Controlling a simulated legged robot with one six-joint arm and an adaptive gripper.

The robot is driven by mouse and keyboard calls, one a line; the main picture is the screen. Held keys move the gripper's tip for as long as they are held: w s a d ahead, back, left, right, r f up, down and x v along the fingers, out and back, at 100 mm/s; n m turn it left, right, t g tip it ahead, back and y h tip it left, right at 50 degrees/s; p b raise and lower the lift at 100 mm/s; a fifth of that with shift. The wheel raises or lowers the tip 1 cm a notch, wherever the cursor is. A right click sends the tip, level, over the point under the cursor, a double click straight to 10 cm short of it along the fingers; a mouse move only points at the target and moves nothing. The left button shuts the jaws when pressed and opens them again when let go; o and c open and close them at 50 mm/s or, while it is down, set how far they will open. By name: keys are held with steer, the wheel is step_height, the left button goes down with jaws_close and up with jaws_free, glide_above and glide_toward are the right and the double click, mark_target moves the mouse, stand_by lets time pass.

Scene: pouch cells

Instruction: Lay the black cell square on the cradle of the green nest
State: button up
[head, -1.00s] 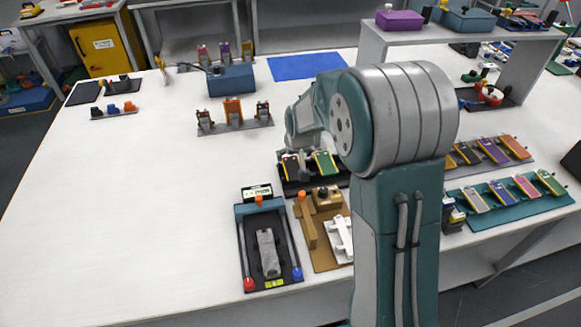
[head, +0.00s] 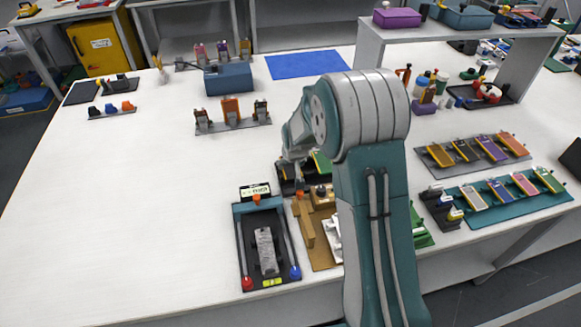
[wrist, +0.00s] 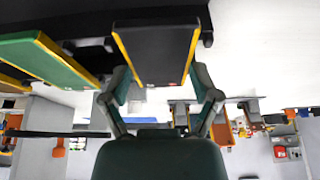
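The black cell (wrist: 155,50), with yellow side edges, fills the upper middle of the wrist view, tilted on a dark rack. A green cell (wrist: 45,62) lies beside it to the left. In the wrist view my gripper (wrist: 160,78) has its two fingers spread, one at each side of the black cell's near end; no contact is clear. In the head view my gripper (head: 299,184) is low at the dark rack (head: 285,188), and mostly hides the black cell. A green fixture (head: 420,236), perhaps the green nest, shows partly behind my arm; its cradle is hidden.
A brown fixture (head: 322,258) and a black tray with a grey part (head: 267,290) stand in front of the rack. Racks of coloured cells (head: 470,165) lie to the right, beside a dark block (head: 440,208).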

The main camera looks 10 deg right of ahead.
steer(key=shift+c, duration=0.5)
steer(key=shift+r, duration=0.65)
steer(key=s+d+r, duration=0.1)
steer(key=s+r, duration=1)
steer(key=s, duration=0.3)
steer(key=shift+d+r, duration=0.2)
steer(key=shift+r, duration=0.1)
